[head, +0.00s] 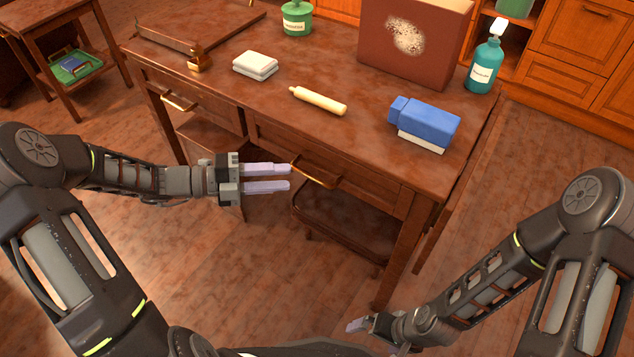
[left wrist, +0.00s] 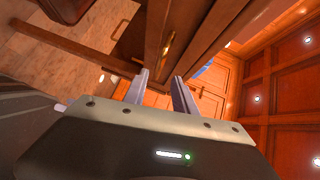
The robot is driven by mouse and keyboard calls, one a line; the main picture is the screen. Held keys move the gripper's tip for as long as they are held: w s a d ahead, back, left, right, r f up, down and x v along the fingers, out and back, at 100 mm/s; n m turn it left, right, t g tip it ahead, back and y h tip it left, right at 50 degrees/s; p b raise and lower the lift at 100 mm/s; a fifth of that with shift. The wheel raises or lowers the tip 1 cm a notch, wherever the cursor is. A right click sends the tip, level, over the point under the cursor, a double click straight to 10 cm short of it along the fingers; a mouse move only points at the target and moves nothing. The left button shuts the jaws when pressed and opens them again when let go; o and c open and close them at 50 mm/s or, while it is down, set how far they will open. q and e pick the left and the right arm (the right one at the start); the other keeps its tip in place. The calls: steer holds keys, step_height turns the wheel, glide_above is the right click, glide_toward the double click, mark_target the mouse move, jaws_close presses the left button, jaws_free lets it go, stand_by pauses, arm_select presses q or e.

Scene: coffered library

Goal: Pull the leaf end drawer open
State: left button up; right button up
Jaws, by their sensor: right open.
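The right drawer (head: 364,186), nearer the end with a hanging leaf (head: 464,185), has a brass bar handle (head: 318,174). The left drawer (head: 205,108) has a similar handle (head: 178,101). My left gripper (head: 289,178) is open and empty, its fingertips just left of the right drawer's handle; whether they touch it I cannot tell. In the left wrist view, a brass handle (left wrist: 168,45) shows beyond the parted fingers (left wrist: 161,82). My right gripper (head: 354,325) is open, low near the floor by the table's front right leg.
A teal bottle (head: 483,67), a green jar (head: 297,17) and a brown box (head: 412,40) stand farther back. A stool (head: 345,222) is under the table.

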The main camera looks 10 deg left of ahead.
mark_target(312, 175)
arm_select(q)
steer(key=shift+s+d, duration=0.1)
steer(key=b+x, duration=0.2)
steer(key=x, duration=0.4)
steer(key=shift+d+f, duration=0.2)
steer(key=shift+d, duration=0.1)
steer(key=shift+w+d, duration=0.35)
steer(key=shift+d, duration=0.15)
jaws_close()
stand_by(1.1)
